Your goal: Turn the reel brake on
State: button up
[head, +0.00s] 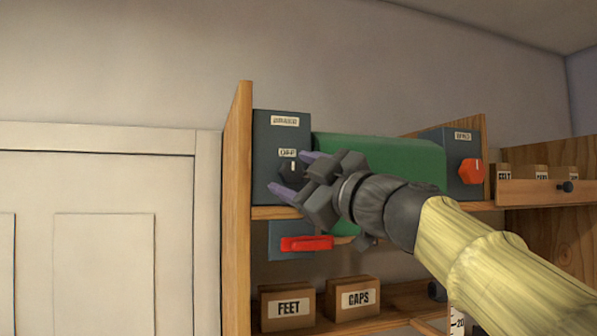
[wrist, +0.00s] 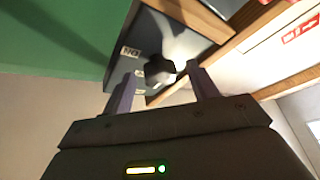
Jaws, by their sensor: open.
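A dark blue-grey box (head: 274,135) labelled BRAKE is on the shelf at its left end. On its front is a small black knob (head: 289,172), with an OFF label (head: 288,153) just above it. My gripper (head: 298,175) is open in front of the box, one finger above the knob and the other below it. In the wrist view the knob (wrist: 160,69) lies between the two open fingertips (wrist: 164,76). A small label (wrist: 130,52) shows beside it. I cannot tell whether the fingers touch the knob; its right side is partly hidden by my gripper in the head view.
A green housing (head: 385,155) stands right of the brake box, with a red knob (head: 471,171) on another dark box beyond it. A red lever (head: 306,243) sits below.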

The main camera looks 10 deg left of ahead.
jog(key=c, duration=1)
